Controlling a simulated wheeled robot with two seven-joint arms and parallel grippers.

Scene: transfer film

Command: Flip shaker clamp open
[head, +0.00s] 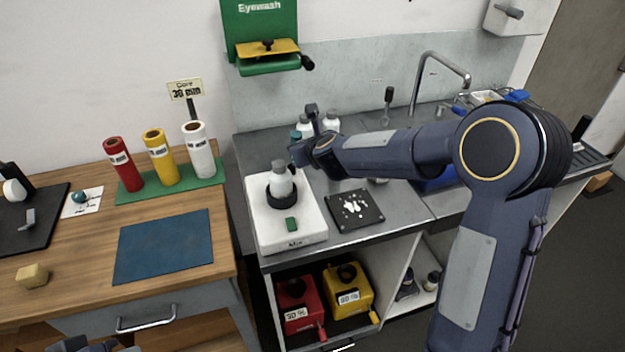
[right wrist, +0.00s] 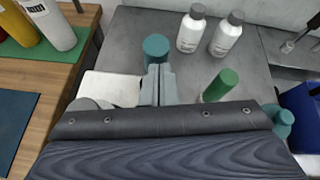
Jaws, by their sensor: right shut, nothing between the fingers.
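The white shaker (head: 262,232) stands on the grey bench in the head view, with a green button (head: 291,224) on its front. A bottle (head: 281,183) sits upright on it inside the dark clamp (head: 283,196); whether the clamp is open or closed is too small to tell. My right gripper (head: 297,154) is above and just behind the bottle, to its right. In the right wrist view its fingers (right wrist: 158,86) are together and empty. Part of the shaker (right wrist: 112,87) shows left of them; the clamp is largely hidden there by the gripper body.
White bottles (head: 331,121) and a teal-capped container (right wrist: 155,50) stand behind the shaker, close to my right fingers. A dark pad (head: 340,222) with white pieces lies right of the shaker. Red, yellow and white rolls (head: 195,150) stand on the wooden table at left.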

